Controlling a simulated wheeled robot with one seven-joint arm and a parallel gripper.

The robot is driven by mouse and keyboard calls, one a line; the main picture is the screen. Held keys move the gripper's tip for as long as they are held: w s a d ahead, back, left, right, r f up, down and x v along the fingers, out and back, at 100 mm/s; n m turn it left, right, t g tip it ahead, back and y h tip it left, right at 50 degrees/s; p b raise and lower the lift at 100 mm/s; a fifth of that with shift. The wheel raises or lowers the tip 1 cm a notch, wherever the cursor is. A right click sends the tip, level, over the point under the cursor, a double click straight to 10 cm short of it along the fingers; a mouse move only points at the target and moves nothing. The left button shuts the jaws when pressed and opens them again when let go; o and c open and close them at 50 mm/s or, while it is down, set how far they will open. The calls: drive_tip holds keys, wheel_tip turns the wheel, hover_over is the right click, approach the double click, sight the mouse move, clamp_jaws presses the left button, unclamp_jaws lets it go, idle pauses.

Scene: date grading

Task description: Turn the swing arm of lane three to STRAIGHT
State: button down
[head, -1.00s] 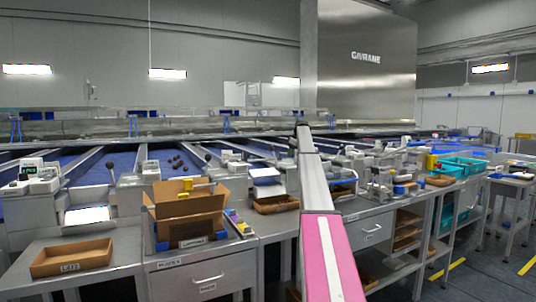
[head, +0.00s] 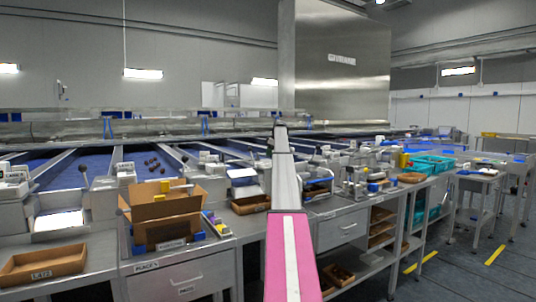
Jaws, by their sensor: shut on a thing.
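My arm reaches away from me over the benches. Its end, my gripper (head: 279,130), is small and dark in the head view, at the lane fronts. It is shut at the black-knobbed handle of lane three's swing arm (head: 270,149). The arm hides most of that handle, so its exact angle cannot be told. Similar black-knobbed levers stand at the lanes to the left, one far left (head: 82,169) and one nearer the middle (head: 184,158).
Sloping blue lanes (head: 100,160) run behind the benches, with several dark dates on one. Open floor (head: 470,265) lies at right.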

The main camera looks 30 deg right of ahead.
drive_tip(key=shift+w+d+r, duration=0.1)
drive_tip(key=c, duration=0.9)
unclamp_jaws()
drive_tip(key=shift+c, duration=0.2)
drive_tip(key=v, duration=1)
drive_tip(key=shift+r, duration=0.35)
drive_tip(key=shift+d, duration=0.15)
